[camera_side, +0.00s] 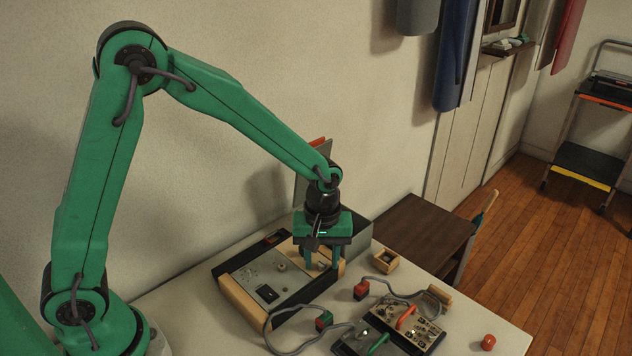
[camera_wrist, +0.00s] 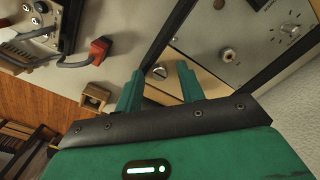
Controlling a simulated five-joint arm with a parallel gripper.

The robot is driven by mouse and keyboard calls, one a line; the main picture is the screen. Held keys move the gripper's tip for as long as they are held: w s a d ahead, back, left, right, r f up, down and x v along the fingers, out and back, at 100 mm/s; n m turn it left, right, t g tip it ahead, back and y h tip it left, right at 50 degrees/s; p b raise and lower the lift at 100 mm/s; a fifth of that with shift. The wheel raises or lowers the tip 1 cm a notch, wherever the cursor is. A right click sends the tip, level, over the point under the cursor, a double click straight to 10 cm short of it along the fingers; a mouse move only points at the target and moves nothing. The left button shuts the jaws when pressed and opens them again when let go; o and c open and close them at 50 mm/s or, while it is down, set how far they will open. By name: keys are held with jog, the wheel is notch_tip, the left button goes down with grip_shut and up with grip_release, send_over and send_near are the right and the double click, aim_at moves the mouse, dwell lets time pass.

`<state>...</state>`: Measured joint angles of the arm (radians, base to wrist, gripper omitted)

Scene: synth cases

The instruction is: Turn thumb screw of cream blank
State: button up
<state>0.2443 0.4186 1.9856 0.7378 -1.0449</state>
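Another small metal round piece (camera_wrist: 159,72) shows between my fingertips near the case edge. My gripper (camera_wrist: 160,70) points down with its two green fingers apart and nothing visibly held. In the side view my gripper (camera_side: 322,264) is over the right end of the case and hides part of the panel. I cannot tell whether the fingers touch anything.
The case (camera_side: 228,299) has wooden end cheeks and a grey panel with knobs. A red cap (camera_side: 488,342) sits near the table's front.

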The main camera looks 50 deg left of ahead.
aim_at(319, 263)
jog(key=shift+r, duration=3.9)
jog(key=s+a+r+m+t, duration=0.2)
jog(key=s+a+r+m, duration=0.2)
jog(key=s, duration=0.5)
jog(key=s+a+r+m+t, duration=0.3)
jog(key=s+a+r+m, duration=0.2)
jog(key=s, duration=0.4)
notch_tip(319, 263, up, 2)
jog(key=shift+a+r+t, duration=0.25)
jog(key=shift+a+t, duration=0.05)
jog(key=shift+a, duration=0.2)
